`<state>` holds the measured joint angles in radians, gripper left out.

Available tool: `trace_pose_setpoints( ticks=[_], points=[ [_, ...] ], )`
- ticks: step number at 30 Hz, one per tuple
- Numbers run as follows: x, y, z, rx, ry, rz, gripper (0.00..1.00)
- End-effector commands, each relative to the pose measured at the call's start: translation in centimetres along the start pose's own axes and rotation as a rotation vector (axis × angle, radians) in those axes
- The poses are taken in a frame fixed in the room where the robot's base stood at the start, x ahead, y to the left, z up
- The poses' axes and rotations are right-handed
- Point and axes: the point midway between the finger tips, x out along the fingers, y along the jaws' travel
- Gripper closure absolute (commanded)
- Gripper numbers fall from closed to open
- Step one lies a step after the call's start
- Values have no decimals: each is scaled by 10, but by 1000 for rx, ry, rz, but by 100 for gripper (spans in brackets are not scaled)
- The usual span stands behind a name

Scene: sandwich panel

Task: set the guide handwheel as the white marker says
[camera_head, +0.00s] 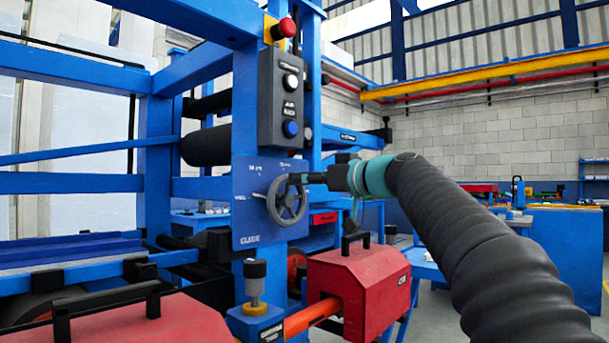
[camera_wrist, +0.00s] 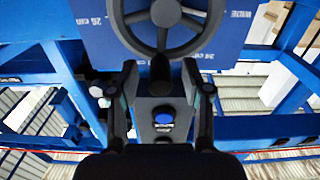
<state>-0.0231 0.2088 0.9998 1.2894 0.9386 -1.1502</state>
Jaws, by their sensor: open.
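The guide handwheel (camera_head: 287,199) is a dark spoked wheel on a blue panel (camera_head: 246,226) lettered GUIDE. Small white marks and lettering are printed around it; they are too small to read in the head view, and I cannot tell which is the marker. In the wrist view the wheel (camera_wrist: 164,14) fills the top, with "cm" lettering on the panel beside it. My gripper (camera_wrist: 160,82) is open, its fingers apart on either side of the wheel's dark handle knob (camera_wrist: 161,68). In the head view my gripper (camera_head: 318,178) reaches the wheel's upper right rim; contact cannot be told.
A grey control box (camera_head: 284,100) with white and blue buttons and a red button on top (camera_head: 285,28) stands above the panel. A red housing (camera_head: 362,283) with a black handle sits below right. A knobbed post (camera_head: 255,284) stands below the panel. Blue frame beams lie left.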

Motion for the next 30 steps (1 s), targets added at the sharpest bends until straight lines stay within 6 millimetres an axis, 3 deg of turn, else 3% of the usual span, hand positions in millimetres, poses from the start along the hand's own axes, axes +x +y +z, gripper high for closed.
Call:
trace_pose_setpoints(
  ticks=[4, 13, 19, 30],
  points=[
    [10, 0, 0, 0, 0, -1, 51],
    [11, 0, 0, 0, 0, 0, 51],
    [11, 0, 0, 0, 0, 0, 99],
    [11, 2, 0, 30, 0, 0, 100]
  ],
)
